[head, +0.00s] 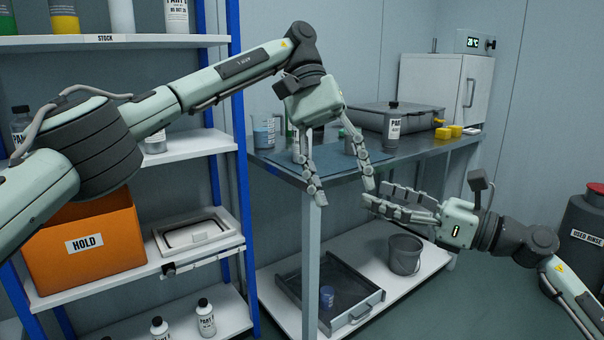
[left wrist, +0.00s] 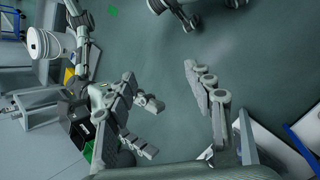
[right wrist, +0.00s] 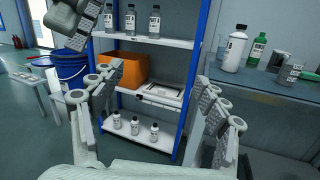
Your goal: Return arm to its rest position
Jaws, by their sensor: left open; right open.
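My left arm reaches in from the left in the head view, across the front of the shelf rack. My left gripper (head: 340,191) hangs fingers down in front of the table edge, open and empty. My right gripper (head: 372,192) comes in from the right at lower right, its fingers pointing left, open and empty. The two grippers are close together in the picture; I cannot tell if they touch. The left wrist view shows the open left fingers (left wrist: 172,88) over bare floor. The right wrist view shows the open right fingers (right wrist: 162,95) with nothing between them.
The blue-post rack holds an orange HOLD bin (head: 85,247), a white tray (head: 197,233) and bottles. The table (head: 390,160) carries a grey case (head: 372,115), a bottle (head: 391,125) and yellow pieces. Below are an open drawer tray (head: 335,293) and a grey bucket (head: 405,254).

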